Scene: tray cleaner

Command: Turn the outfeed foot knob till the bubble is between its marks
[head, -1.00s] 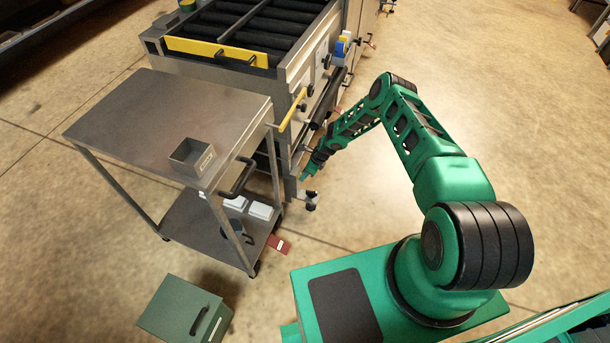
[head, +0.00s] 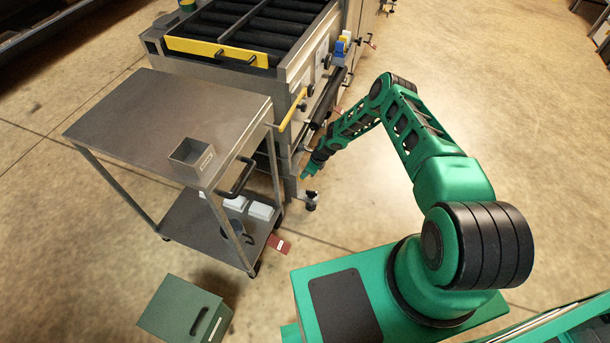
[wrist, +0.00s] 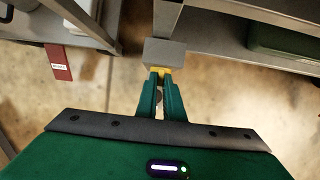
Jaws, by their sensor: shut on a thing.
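My gripper (head: 308,172) is low at the near corner of the tray cleaner, by the leg above a dark foot (head: 311,201). In the wrist view my gripper (wrist: 160,85) has its two green fingers close together, with a small yellow piece between the tips, which I take to be the outfeed foot knob (wrist: 160,72). A grey block (wrist: 170,52) sits directly beyond it. The fingers hide much of the knob. I cannot make out the bubble or its marks in either view.
A steel cart (head: 150,110) with a small grey bin (head: 192,158) stands close left of the machine. A green box (head: 183,312) is on the floor. The floor right of my arm is open.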

